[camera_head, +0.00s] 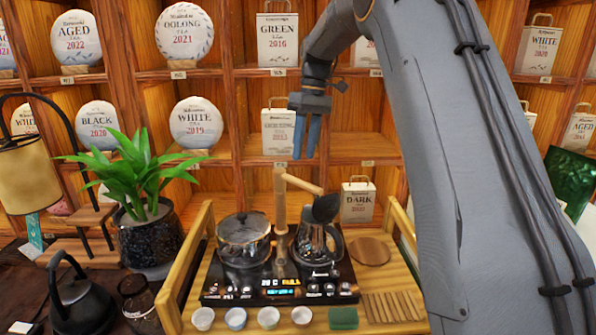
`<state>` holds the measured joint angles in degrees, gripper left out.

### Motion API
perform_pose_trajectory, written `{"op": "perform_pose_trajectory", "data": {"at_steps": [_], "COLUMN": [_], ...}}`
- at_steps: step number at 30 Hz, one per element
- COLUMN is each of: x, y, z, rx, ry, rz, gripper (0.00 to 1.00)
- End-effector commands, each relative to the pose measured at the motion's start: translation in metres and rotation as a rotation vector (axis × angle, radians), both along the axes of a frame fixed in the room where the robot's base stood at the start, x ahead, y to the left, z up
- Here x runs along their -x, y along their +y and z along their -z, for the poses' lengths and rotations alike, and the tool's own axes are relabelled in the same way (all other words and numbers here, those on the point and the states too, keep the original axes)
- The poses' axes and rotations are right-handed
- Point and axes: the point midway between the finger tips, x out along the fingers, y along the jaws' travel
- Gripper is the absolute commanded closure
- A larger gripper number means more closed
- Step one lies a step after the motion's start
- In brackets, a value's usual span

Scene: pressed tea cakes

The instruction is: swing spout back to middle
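The spout (303,184) is a wooden arm on top of an upright wooden post (280,215) at the back of the black tea stove. A lidded pot (243,240) stands on the left plate. My gripper (305,156) points down above the spout, its two blue fingers a little apart with nothing seen between them. It appears clear of the spout, though its depth is hard to judge.
A wooden tray (186,265) with raised side rails holds the stove (290,291). Several small cups (268,317) and a green block (343,317) line its front. A potted plant (150,235) and black kettle (82,298) stand left. Shelves of tea cakes rise behind.

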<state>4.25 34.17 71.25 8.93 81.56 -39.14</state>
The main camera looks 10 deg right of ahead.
Motion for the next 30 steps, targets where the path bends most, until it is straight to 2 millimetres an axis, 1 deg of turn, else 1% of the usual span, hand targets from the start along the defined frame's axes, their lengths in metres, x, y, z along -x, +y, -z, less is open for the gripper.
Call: {"op": "perform_pose_trajectory", "data": {"at_steps": [2, 5, 12, 18, 22, 28, 29, 30], "x": [0.000, 0.001, 0.006, 0.008, 0.008, 0.007, 0.007, 0.007], "y": [0.002, 0.005, 0.013, 0.015, 0.015, 0.015, 0.015, 0.015], "z": [0.003, 0.014, 0.050, 0.070, 0.074, 0.075, 0.075, 0.075], "rx": [-0.002, -0.003, -0.002, -0.002, -0.002, -0.002, -0.002, -0.002], "ry": [0.004, 0.003, 0.004, 0.002, 0.001, -0.001, -0.001, -0.001], "rz": [-0.006, -0.009, -0.011, -0.009, -0.008, -0.007, -0.007, -0.007], "gripper": [0.65, 0.65, 0.65, 0.65, 0.65, 0.65, 0.69, 0.75]}}
